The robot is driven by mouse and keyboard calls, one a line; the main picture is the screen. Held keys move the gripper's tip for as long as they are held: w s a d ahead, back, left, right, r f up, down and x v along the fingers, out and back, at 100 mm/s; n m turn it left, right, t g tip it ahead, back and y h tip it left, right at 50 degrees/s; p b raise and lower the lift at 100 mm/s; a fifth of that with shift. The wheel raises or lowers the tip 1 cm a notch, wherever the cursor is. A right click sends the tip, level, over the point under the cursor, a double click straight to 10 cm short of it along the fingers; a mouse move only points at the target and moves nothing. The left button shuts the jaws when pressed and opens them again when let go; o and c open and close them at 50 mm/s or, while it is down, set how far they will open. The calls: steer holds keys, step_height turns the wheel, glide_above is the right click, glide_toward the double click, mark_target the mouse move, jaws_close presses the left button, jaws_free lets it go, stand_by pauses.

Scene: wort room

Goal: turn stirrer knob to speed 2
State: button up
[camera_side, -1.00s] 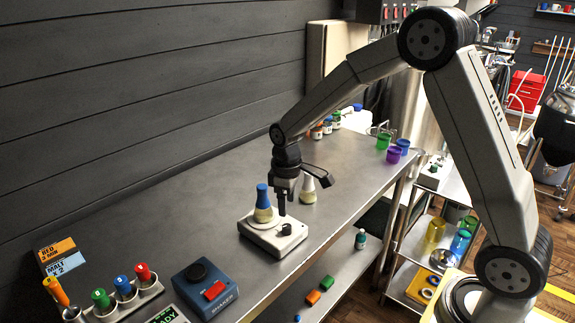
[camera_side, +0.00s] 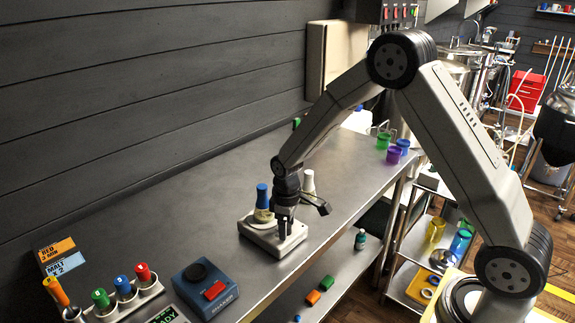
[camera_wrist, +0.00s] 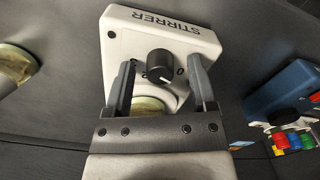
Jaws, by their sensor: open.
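The stirrer (camera_side: 285,246) is a white box on the steel bench; in the wrist view its body (camera_wrist: 190,37) bears the word STIRRER. Its black round knob (camera_wrist: 161,64) has a white pointer line towards the lower side of the picture. Small marks beside the knob are partly hidden, and I cannot tell the setting. My gripper (camera_side: 284,230) points down at the stirrer. In the wrist view my open gripper (camera_wrist: 163,70) has one finger on each side of the knob, with gaps showing. A blue-capped flask (camera_side: 262,202) stands on the stirrer, close beside my gripper.
A white-capped flask (camera_side: 308,183) stands just behind my gripper. A blue shaker box (camera_side: 205,286) with a red button and a rack of coloured-capped tubes (camera_side: 125,296) are at front left. The bench (camera_side: 200,205) is clear between stirrer and wall.

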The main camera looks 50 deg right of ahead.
steer(key=shift+c, duration=0.2)
jaws_close()
